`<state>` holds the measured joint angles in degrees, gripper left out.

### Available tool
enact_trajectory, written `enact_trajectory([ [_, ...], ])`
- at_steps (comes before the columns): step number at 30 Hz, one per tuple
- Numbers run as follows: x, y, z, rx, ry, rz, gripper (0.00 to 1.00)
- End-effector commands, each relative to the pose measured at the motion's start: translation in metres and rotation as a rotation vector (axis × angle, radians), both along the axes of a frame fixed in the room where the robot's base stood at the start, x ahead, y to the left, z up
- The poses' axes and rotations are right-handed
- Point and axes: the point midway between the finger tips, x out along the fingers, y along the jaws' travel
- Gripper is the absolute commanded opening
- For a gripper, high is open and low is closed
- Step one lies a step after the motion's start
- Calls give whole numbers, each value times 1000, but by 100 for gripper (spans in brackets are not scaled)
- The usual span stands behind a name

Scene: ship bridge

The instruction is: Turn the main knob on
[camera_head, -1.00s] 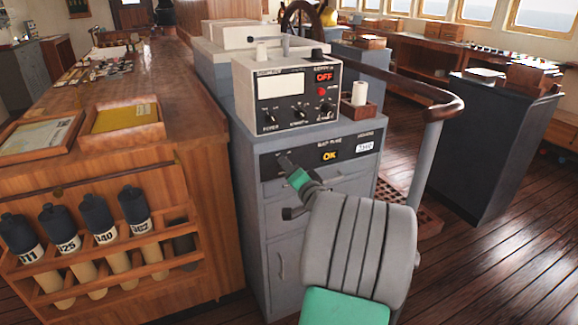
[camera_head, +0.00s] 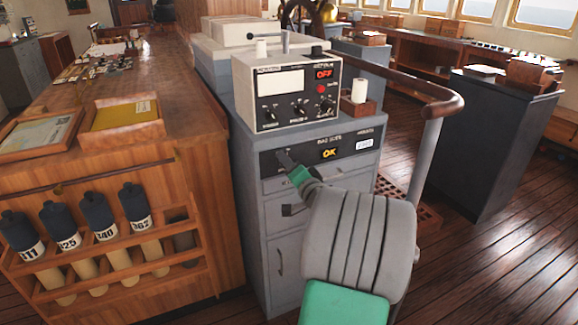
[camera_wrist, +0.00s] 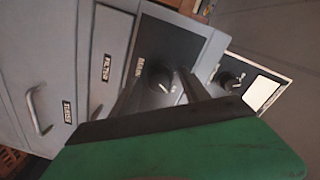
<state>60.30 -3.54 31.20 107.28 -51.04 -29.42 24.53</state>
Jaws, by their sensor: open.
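The main knob (camera_wrist: 160,77) is a round black knob with a light pointer mark, beside the MAIN label (camera_wrist: 139,67) on a dark panel (camera_wrist: 163,43) in the wrist view. The same panel (camera_head: 353,145) is on the grey cabinet in the head view, with a lit orange OK sign (camera_head: 329,153). My gripper (camera_head: 282,156) is at the panel's left end and hides the knob there. In the wrist view, my open fingers are on either side of the knob; I cannot tell whether they touch it.
A white control box (camera_head: 290,95) with a red OFF display and small knobs stands on the cabinet. Drawers (camera_head: 290,210) with handles are below the panel. A wooden counter (camera_head: 180,85) is on the left. A curved handrail (camera_head: 440,105) rises at the right.

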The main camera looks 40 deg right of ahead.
Motion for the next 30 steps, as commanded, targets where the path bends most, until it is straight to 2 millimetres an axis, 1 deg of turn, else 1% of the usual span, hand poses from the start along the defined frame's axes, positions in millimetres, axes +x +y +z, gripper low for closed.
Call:
enact_trajectory([
  [5,-3,1,0,0,0,-1,54],
  [8,-16,4,1,1,0,-4,54],
  [12,-45,12,2,1,0,-6,54],
  [15,-63,18,3,0,-1,-5,54],
  [18,-72,22,3,0,0,-2,54],
  [21,-75,24,3,1,-1,-1,54],
  [30,-74,24,3,-1,1,1,54],
])
